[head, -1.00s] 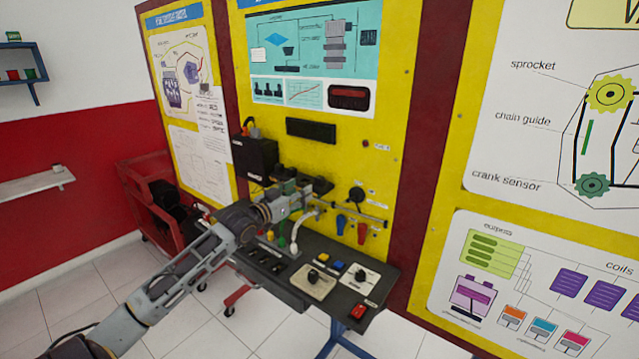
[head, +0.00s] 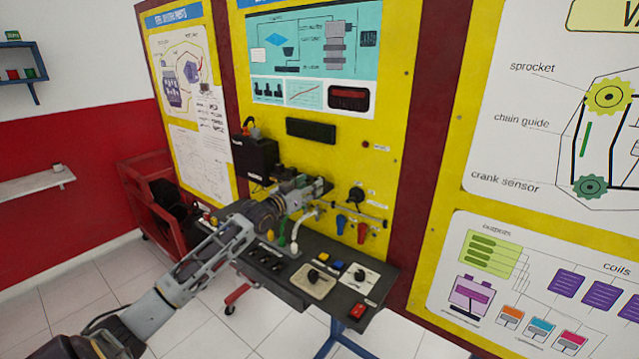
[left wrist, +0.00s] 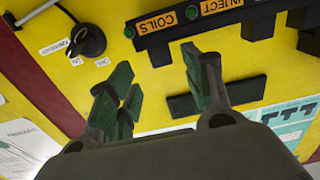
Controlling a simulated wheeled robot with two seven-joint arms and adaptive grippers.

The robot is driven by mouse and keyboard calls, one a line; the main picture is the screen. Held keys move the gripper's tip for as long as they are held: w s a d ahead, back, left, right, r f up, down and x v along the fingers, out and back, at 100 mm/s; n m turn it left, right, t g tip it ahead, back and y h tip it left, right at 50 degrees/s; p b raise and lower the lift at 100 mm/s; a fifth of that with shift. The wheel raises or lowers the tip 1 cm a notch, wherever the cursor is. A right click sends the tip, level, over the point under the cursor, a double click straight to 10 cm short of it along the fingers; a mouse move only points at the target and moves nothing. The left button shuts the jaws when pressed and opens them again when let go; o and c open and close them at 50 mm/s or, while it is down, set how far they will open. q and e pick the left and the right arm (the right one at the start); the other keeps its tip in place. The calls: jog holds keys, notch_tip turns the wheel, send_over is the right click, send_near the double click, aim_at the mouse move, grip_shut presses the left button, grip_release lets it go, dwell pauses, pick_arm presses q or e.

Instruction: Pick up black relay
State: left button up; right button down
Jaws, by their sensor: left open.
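In the left wrist view, a dark rail with orange labels reading COILS and INJECT has several black blocks on it. One black block (left wrist: 160,52), which looks like the black relay, lies beyond and between my fingertips. My left gripper (left wrist: 155,64) is open, with green-padded fingers apart and nothing visible between them. In the head view, my left gripper (head: 302,184) is close to the yellow panel, beside a small dark part (head: 322,186). My gripper and arm partly hide the rail there. My right gripper is not in view.
A black box (head: 254,158) is left of the gripper on the panel. In the wrist view, a black knob (left wrist: 91,40) is at upper left.

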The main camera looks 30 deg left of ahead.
aim_at(318, 178)
pick_arm(q)
jog(key=shift+w, duration=0.3)
jog(key=shift+w, duration=0.1)
jog(key=shift+w+r+p, duration=0.1)
jog(key=shift+w+p, duration=0.55)
jog(key=shift+w, duration=0.8)
jog(key=shift+w+d, duration=0.1)
jog(key=shift+w, duration=0.95)
jog(key=c, duration=1)
